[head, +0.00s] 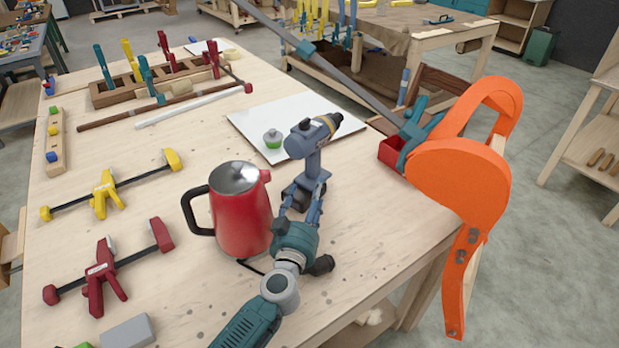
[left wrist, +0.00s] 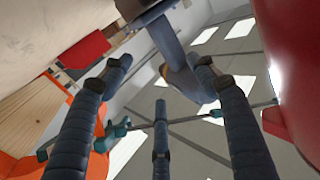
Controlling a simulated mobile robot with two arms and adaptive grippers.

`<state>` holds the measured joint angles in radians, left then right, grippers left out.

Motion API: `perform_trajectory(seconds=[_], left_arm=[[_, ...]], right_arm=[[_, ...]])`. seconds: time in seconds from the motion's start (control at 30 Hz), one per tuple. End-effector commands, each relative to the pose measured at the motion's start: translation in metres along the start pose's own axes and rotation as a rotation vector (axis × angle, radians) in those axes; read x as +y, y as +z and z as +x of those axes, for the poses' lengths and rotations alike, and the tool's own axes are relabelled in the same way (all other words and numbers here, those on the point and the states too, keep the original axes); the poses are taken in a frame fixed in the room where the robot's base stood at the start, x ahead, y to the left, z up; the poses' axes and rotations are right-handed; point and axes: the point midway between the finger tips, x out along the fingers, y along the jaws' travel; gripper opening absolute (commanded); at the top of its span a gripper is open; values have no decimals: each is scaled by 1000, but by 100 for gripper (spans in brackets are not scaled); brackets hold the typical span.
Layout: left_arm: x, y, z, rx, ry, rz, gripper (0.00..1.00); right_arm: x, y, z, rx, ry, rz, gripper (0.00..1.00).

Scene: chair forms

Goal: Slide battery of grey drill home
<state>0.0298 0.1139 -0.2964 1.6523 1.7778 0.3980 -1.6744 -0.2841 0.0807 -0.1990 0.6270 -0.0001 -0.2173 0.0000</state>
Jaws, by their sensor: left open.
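The grey drill (head: 308,148) stands upright on the table, its yellow-banded nose pointing right. A dark block, seemingly its battery (head: 294,193), is at its foot; the gripper partly hides it, and I cannot tell how far in it sits. My left gripper (head: 303,200) is open, its fingers reaching in from the near side around the foot. I cannot tell whether they touch it. In the left wrist view, the drill (left wrist: 178,62) shows beyond the spread fingers, with its dark foot at the top. My right gripper is not in view.
A red kettle (head: 240,215) stands close left of my gripper. An orange form (head: 460,175) with a teal bar clamp (head: 412,128) is at the right edge. Yellow and red clamps lie left.

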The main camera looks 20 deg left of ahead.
Motion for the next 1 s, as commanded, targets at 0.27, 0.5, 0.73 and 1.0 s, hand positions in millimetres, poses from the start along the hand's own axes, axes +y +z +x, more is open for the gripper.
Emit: perform_trajectory(seconds=[0.27,0.5,0.73,1.0], left_arm=[[-14,14,13,-37,-58,10,59],[-16,17,45,-34,-57,8,59],[-18,12,80,-36,-56,11,59],[-20,15,113,-35,-57,11,59]], right_arm=[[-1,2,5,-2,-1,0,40],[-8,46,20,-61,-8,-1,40],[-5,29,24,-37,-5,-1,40],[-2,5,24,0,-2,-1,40]])
